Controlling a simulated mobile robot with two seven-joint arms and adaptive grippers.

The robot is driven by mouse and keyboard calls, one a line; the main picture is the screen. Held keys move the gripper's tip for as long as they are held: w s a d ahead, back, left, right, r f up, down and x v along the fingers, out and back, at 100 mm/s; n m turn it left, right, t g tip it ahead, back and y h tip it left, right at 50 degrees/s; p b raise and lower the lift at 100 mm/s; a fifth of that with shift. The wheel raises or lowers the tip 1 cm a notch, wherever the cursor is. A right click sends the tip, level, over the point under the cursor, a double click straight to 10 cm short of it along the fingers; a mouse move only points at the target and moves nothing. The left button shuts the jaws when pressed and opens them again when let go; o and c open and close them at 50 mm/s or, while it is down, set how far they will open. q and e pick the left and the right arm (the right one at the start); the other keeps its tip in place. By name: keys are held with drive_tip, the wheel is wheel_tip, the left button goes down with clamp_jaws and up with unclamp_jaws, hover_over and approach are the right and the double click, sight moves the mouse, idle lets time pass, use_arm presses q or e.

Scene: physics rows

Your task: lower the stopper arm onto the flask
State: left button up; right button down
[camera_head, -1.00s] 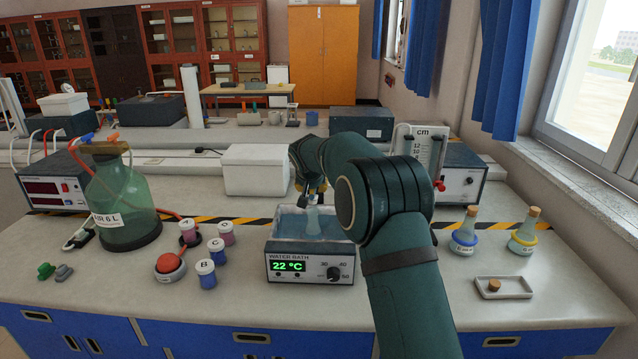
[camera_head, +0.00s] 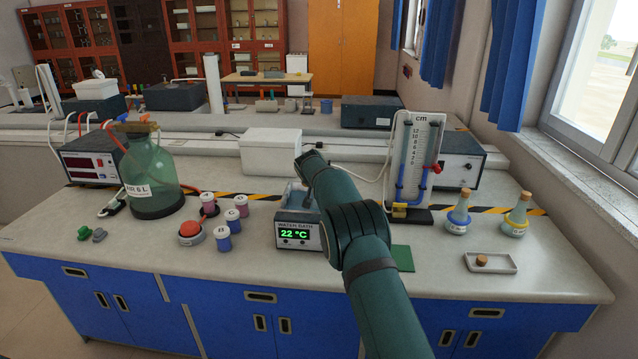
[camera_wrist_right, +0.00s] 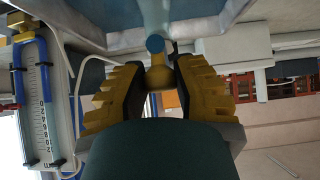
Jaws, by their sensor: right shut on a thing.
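The water bath (camera_head: 299,235) stands at mid-bench in the head view and reads 22 °C. In the right wrist view pale blue glass (camera_wrist_right: 153,14), which looks like the flask, shows against the bath at the top. My right gripper (camera_wrist_right: 160,78) has its two yellow ribbed fingers around a yellow knob-like piece (camera_wrist_right: 158,77), with a round blue end (camera_wrist_right: 155,43) close to the glass. I cannot tell whether that piece is part of the stopper arm. In the head view my right arm hides the gripper's fingers and part of the bath. My left gripper is out of view.
A large green bottle (camera_head: 152,177) and several small jars (camera_head: 228,222) stand left of the bath. A white box (camera_head: 270,151) is behind it. A gauge (camera_head: 415,160), two corked flasks (camera_head: 458,211) and a tray (camera_head: 491,263) stand to the right.

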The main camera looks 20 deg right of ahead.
drive_tip(key=shift+a+f, duration=0.1)
drive_tip(key=shift+f, duration=0.25)
drive_tip(key=c, duration=0.6)
unclamp_jaws()
drive_tip(key=shift+c, duration=0.2)
drive_tip(key=shift+r, duration=0.1)
drive_tip(key=shift+r, duration=0.1)
drive_tip(key=shift+s+a+r, duration=0.15)
drive_tip(key=shift+s+r, duration=0.05)
drive_tip(key=shift+r, duration=0.1)
drive_tip(key=v, duration=1.1)
drive_tip(key=shift+s, duration=0.1)
